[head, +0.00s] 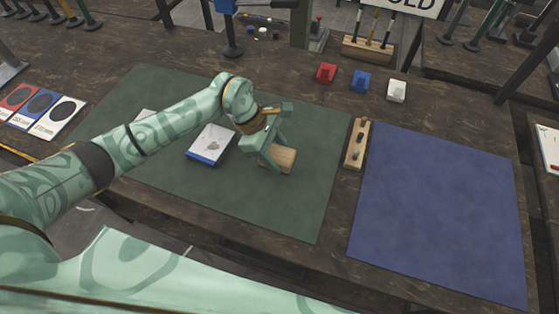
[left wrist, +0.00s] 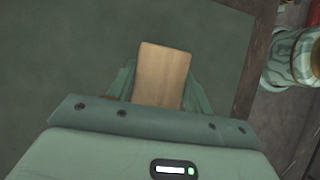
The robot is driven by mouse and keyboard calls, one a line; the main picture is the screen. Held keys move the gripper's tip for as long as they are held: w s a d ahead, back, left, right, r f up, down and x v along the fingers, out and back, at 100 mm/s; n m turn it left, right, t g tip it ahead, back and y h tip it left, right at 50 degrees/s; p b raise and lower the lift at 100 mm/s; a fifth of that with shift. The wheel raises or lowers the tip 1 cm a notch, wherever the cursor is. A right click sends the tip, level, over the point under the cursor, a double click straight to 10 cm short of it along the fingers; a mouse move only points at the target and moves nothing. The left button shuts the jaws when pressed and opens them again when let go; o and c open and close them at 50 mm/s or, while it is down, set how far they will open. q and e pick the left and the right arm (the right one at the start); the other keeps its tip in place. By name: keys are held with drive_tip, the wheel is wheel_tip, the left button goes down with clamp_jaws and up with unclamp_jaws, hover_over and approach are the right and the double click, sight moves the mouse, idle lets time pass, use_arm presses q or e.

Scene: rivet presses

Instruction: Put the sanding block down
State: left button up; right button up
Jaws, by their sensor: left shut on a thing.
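The sanding block (head: 279,160) is a light wooden block over the green mat (head: 310,200) in the head view. My left gripper (head: 268,158) is shut on it, with a finger on either side. In the left wrist view the block (left wrist: 162,76) shows its plain wooden top between the fingers of my left gripper (left wrist: 160,92). The mat lies below it; I cannot tell whether the block touches the mat. My right gripper does not show.
A white and blue box (head: 210,145) lies left of the gripper. A wooden rack (head: 356,144) stands between the green mat and an empty blue mat (head: 440,205). Red (head: 326,73), blue (head: 360,81) and white (head: 397,90) blocks sit behind. The front of the green mat is clear.

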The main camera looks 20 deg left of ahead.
sight(278, 160)
use_arm(q)
drive_tip(key=shift+w+d+f, duration=0.2)
drive_tip(key=shift+d+f, duration=0.05)
drive_tip(key=shift+f, duration=0.1)
drive_tip(key=shift+f+b, duration=0.4)
drive_tip(key=shift+f, duration=1.05)
drive_tip(key=o, duration=1)
drive_tip(key=shift+f, duration=0.1)
drive_tip(key=shift+a+r, duration=0.2)
drive_tip(key=shift+r, duration=0.2)
drive_tip(key=p+v, duration=0.2)
drive_tip(key=v, duration=0.9)
drive_tip(key=shift+r, duration=0.2)
